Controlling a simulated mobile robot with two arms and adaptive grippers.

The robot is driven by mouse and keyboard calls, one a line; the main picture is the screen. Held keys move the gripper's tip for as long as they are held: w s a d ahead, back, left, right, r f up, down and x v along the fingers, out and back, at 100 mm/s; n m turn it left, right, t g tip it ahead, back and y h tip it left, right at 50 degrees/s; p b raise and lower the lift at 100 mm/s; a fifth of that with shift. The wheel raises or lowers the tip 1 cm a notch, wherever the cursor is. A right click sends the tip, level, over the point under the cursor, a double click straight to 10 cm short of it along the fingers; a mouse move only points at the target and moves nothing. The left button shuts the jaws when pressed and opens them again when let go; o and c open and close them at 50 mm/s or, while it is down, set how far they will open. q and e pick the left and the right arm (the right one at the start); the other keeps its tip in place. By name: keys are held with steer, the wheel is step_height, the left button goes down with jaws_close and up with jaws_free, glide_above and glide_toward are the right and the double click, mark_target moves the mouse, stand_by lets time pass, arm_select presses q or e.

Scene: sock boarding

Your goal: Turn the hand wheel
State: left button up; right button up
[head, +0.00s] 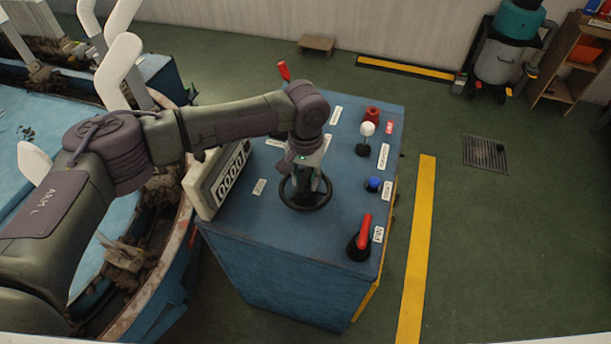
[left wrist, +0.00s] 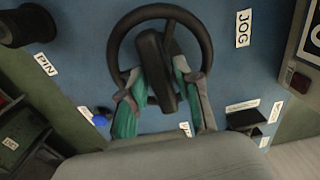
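The hand wheel (head: 306,208) is a dark ring with spokes on top of the blue control cabinet. It also shows in the left wrist view (left wrist: 151,13), with a black bar-like part (left wrist: 158,72) standing toward the camera. My left gripper (head: 310,173) reaches down over the wheel from above. In the left wrist view its green-padded fingers (left wrist: 160,68) lie on both sides of the black part, inside the lower half of the ring. The fingertips are close to it; contact is unclear. My right gripper is out of view.
The cabinet top (head: 338,225) also carries a red-handled lever (head: 363,234), a blue button (head: 374,184), a white-knobbed lever (head: 367,129) and a red knob (head: 372,113). A counter display (head: 216,187) stands left of the wheel. Open floor lies right of the cabinet.

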arm_select(q)
jaws_close()
